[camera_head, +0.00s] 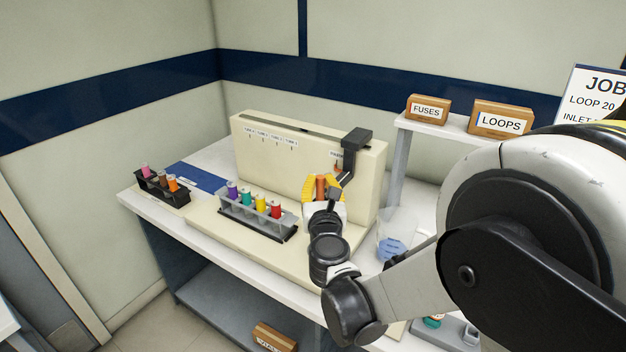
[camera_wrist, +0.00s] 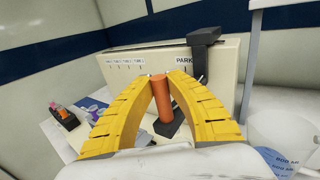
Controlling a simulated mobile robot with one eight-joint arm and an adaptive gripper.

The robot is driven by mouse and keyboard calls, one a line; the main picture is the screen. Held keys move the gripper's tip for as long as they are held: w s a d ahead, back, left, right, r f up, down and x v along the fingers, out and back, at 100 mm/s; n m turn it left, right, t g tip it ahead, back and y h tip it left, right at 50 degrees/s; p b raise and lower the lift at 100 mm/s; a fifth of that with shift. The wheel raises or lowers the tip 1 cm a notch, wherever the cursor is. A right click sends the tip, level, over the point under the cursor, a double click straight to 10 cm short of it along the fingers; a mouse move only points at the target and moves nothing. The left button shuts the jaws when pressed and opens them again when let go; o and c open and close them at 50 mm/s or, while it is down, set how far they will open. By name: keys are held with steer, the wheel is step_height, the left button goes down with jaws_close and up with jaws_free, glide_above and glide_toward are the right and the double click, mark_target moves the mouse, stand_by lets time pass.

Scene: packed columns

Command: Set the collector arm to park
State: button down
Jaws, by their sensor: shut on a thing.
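The collector arm (camera_head: 355,139) is a black block on a rail along the top of a beige machine (camera_head: 300,150), with a dark arm reaching down and forward. An orange upright cylinder (camera_wrist: 160,100), apparently the arm's handle, sits between the yellow fingers of my gripper (camera_wrist: 162,82). My gripper is shut on it. In the head view the gripper (camera_head: 321,188) is in front of the machine's right part. The join between handle and arm is partly hidden.
A rack of colour-capped tubes (camera_head: 253,217) stands left of my gripper. A smaller dark rack (camera_head: 162,188) is further left. A clear container (camera_head: 396,240) is close on the right. Boxes marked FUSES (camera_head: 427,109) and LOOPS (camera_head: 500,121) sit on a raised shelf.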

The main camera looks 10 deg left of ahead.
steer(key=shift+d, duration=0.15)
steer(key=c, duration=1.3)
jaws_free()
steer(key=shift+d, duration=0.15)
steer(key=s+d, duration=0.2)
steer(key=s, duration=1)
steer(key=shift+w+d, duration=0.1)
steer(key=shift+d, duration=0.05)
